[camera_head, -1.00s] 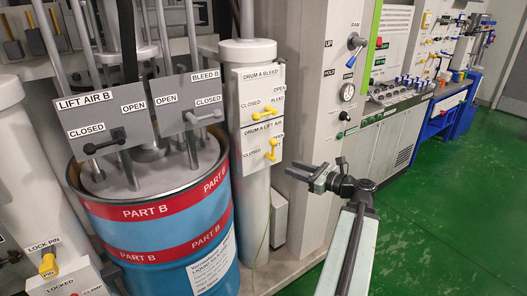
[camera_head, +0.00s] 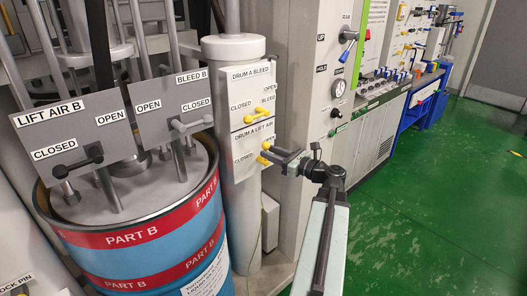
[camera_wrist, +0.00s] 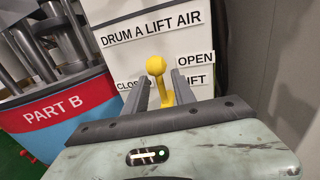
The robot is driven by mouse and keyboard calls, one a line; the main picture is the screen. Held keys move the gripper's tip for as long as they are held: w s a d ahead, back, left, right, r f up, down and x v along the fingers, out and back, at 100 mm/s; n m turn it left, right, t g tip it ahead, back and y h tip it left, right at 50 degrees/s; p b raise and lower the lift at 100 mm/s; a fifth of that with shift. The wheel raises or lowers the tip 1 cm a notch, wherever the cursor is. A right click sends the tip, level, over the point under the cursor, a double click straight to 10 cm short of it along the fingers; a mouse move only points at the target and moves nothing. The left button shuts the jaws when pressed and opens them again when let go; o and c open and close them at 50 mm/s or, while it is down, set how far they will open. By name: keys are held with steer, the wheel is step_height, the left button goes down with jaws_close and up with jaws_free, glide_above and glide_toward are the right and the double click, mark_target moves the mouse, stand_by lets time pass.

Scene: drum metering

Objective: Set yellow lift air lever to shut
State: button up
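The yellow lift air lever (camera_wrist: 156,67) is on the white panel labelled DRUM A LIFT AIR. In the wrist view its ball end points up, with the CLOSED label to the lower left and the OPEN label to the right. My gripper (camera_wrist: 155,92) is open, with one finger on each side of the lever. I cannot tell whether either finger touches it. In the head view my gripper (camera_head: 274,154) reaches the panel from the right and hides part of the lever (camera_head: 265,158).
A yellow DRUM A BLEED lever (camera_head: 259,115) is just above on the same white column. The blue and red PART B drum (camera_head: 130,240) with a grey panel (camera_head: 78,141) stands at left. A cabinet (camera_head: 308,110) is behind my arm. Green floor (camera_head: 430,200) is open at right.

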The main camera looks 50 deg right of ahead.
steer(key=shift+w+a, duration=0.15)
steer(key=shift+w, duration=1.1)
jaws_close()
steer(key=shift+r, duration=0.1)
stand_by(0.3)
